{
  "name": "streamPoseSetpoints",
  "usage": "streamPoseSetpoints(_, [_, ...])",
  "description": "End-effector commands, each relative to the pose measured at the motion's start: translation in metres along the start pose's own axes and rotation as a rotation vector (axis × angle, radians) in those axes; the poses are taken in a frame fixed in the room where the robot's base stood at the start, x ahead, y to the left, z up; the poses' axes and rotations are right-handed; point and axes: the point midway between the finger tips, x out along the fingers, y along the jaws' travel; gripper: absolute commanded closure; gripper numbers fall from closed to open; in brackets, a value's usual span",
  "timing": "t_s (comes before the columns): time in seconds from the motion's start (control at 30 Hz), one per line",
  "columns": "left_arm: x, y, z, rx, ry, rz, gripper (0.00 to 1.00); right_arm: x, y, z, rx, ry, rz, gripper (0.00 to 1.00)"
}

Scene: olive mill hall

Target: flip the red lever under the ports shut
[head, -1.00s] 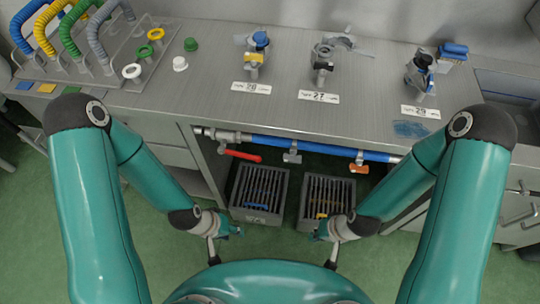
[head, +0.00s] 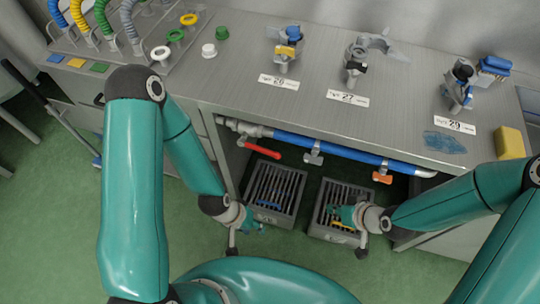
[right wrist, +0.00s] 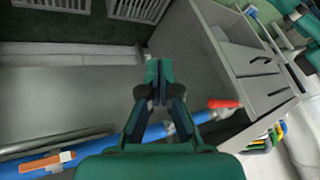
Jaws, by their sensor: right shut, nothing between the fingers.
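The red lever (head: 263,151) sits on a valve at the left part of the blue pipe under the counter edge. It points right and slightly down, roughly along the pipe. It also shows in the right wrist view (right wrist: 225,104), to the right of my fingers. My right gripper (head: 340,213) is over the right slatted crate, apart from the lever; in the right wrist view (right wrist: 158,68) its fingers are together and empty. My left gripper (head: 257,227) hangs near the left crate, below the lever; its fingers are too small to judge. The ports (head: 357,57) stand on the countertop.
An orange lever (head: 382,178) and a grey lever (head: 313,158) hang on the same blue pipe (head: 345,151). Two slatted crates (head: 275,190) stand on the floor under the counter. A yellow block (head: 510,143) lies on the counter's right. Green floor in front is clear.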

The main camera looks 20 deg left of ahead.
Motion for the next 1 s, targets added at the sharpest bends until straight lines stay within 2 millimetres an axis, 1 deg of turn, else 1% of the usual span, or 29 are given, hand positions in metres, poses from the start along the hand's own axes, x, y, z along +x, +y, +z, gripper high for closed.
streamPoseSetpoints(0.03, [0.018, -0.006, 0.000, 0.000, 0.000, 0.000, 0.60, 0.006, -0.009, -0.027, -0.182, 0.084, -0.022, 1.00])
streamPoseSetpoints(0.07, [0.023, -0.008, 0.000, 0.000, 0.000, 0.000, 0.60, 0.004, -0.017, -0.043, -0.294, 0.133, -0.036, 1.00])
streamPoseSetpoints(0.1, [0.029, -0.011, 0.000, 0.000, 0.000, 0.000, 0.60, 0.000, -0.030, -0.063, -0.440, 0.195, -0.053, 1.00])
streamPoseSetpoints(0.17, [0.037, -0.014, 0.000, 0.000, 0.000, 0.000, 0.60, -0.008, -0.051, -0.087, -0.646, 0.281, -0.075, 1.00])
streamPoseSetpoints(0.2, [0.042, -0.015, 0.000, 0.000, 0.000, 0.000, 0.60, -0.015, -0.065, -0.100, -0.770, 0.333, -0.086, 1.00])
streamPoseSetpoints(0.3, [0.050, -0.018, 0.000, 0.000, 0.000, 0.000, 0.60, -0.029, -0.094, -0.120, -1.017, 0.433, -0.106, 1.00])
streamPoseSetpoints(0.4, [0.053, -0.019, 0.000, 0.000, 0.000, 0.000, 0.60, -0.040, -0.112, -0.130, -1.159, 0.490, -0.116, 1.00])
streamPoseSetpoints(0.5, [0.053, -0.019, 0.000, 0.000, 0.000, 0.000, 0.60, -0.044, -0.119, -0.132, -1.212, 0.509, -0.120, 1.00])
streamPoseSetpoints(0.83, [0.052, -0.019, 0.000, 0.000, 0.000, 0.000, 0.60, -0.043, -0.119, -0.133, -1.209, 0.506, -0.121, 1.00])
streamPoseSetpoints(1.0, [0.055, -0.020, -0.001, 0.000, 0.000, 0.000, 0.60, -0.032, -0.123, -0.135, -1.208, 0.505, -0.123, 1.00])
